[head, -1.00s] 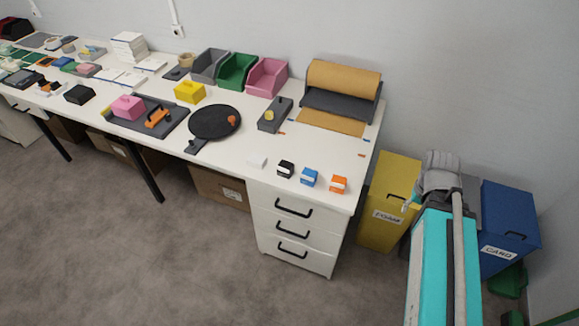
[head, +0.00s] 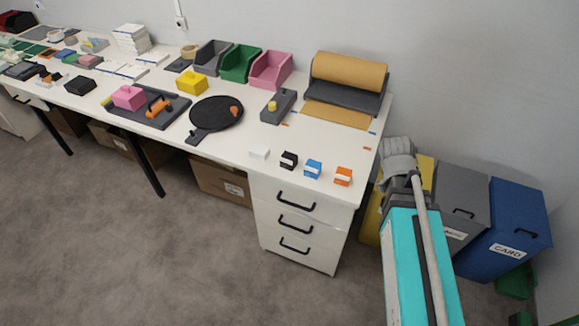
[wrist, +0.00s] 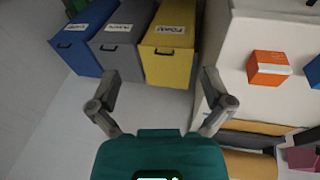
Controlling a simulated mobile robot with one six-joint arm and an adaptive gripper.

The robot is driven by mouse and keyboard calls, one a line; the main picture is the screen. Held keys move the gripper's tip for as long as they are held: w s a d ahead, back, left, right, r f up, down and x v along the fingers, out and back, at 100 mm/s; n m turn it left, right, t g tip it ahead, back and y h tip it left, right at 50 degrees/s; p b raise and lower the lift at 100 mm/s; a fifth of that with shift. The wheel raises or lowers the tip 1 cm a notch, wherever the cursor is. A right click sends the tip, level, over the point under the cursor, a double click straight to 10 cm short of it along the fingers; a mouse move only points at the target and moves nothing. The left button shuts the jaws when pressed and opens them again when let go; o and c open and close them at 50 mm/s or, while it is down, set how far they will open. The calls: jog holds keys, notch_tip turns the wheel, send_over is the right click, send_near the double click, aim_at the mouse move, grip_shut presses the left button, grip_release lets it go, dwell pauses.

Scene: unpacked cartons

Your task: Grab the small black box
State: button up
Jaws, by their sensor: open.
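The small black box (head: 289,160) has a white band and sits near the front edge of the white desk (head: 235,166), in a row between a white box (head: 259,153) and a blue box (head: 313,169). An orange box (head: 343,176) ends the row at the right and also shows in the wrist view (wrist: 268,68). My gripper (wrist: 160,75) is open and empty, its two fingers wide apart in the wrist view. In the head view it is to the right of the desk, apart from the black box. The black box is not visible in the wrist view.
Yellow (wrist: 170,45), grey (head: 462,200) and blue (head: 508,225) bins stand right of the desk. A larger black box (head: 80,85) lies far left. Drawers are below.

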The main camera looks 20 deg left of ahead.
jog(key=w+a+f+t+h+b, duration=0.2)
jog(key=w+a+f+t+b, duration=0.15)
jog(key=a, duration=0.45)
jog(key=t+y+b, duration=0.2)
jog(key=t+b, duration=0.6)
jog(key=b, duration=0.5)
send_near(285, 158)
jog(key=d, duration=0.1)
jog(key=shift+s+a+r+m, duration=0.25)
jog(key=shift+s+a+m, duration=0.15)
jog(key=shift+s, duration=0.15)
jog(key=shift+d, duration=0.1)
jog(key=b+x, duration=0.2)
jog(key=x, duration=0.5)
jog(key=shift+w+f+b, duration=0.2)
jog(key=shift+w+b, duration=0.1)
jog(key=shift+b, duration=0.05)
jog(key=shift+w+f+y, duration=0.1)
jog(key=shift+w+y, duration=0.2)
jog(key=shift+w, duration=0.15)
